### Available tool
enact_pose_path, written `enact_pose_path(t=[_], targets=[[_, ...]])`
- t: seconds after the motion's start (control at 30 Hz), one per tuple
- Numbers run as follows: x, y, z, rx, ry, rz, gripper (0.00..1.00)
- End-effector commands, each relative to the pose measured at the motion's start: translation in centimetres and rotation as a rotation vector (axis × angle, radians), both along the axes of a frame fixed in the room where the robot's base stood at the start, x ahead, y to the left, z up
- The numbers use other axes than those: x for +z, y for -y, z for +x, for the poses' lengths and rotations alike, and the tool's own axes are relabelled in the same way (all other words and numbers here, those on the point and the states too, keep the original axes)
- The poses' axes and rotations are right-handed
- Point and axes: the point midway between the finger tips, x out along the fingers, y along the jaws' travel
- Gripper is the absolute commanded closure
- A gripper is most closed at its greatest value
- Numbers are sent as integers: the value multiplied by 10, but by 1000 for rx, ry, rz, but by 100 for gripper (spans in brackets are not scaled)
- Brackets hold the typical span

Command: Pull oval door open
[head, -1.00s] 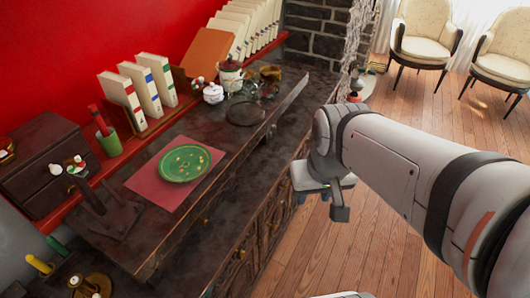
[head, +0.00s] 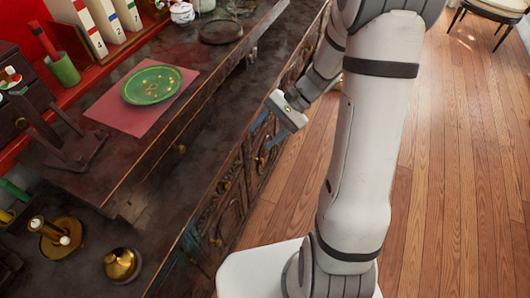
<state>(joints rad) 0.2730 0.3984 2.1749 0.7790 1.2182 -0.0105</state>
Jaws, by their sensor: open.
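The cabinet front below the dark desk has carved wooden doors. One carved door (head: 216,212) with rounded carving is at lower centre, and a brass knob (head: 227,186) shows at its upper edge. Another carved door (head: 258,172) lies farther along the front, partly behind my gripper. Both look closed. I cannot tell for certain which one is the oval door. My gripper (head: 264,132) is open, with its blue fingers pointing toward the cabinet front near the farther door. Nothing shows between the fingers. Whether they touch the wood or a knob cannot be told.
The desktop holds a green plate (head: 152,85) on a red mat (head: 107,110), a dark round tray (head: 221,31) and a dark wooden stand (head: 75,150). A brass bell (head: 122,264) is at lower left.

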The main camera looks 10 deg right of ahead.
Motion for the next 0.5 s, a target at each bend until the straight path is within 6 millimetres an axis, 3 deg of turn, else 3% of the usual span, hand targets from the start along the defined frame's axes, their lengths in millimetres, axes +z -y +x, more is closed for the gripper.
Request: enact_pose_path(t=[0.03, 0.27, 0.5], targets=[[-35, 4, 11, -62, -50, 59, 52], [-139, 24, 60, -350, -209, 321, 52], [-262, 61, 96, -671, -327, 581, 52]])
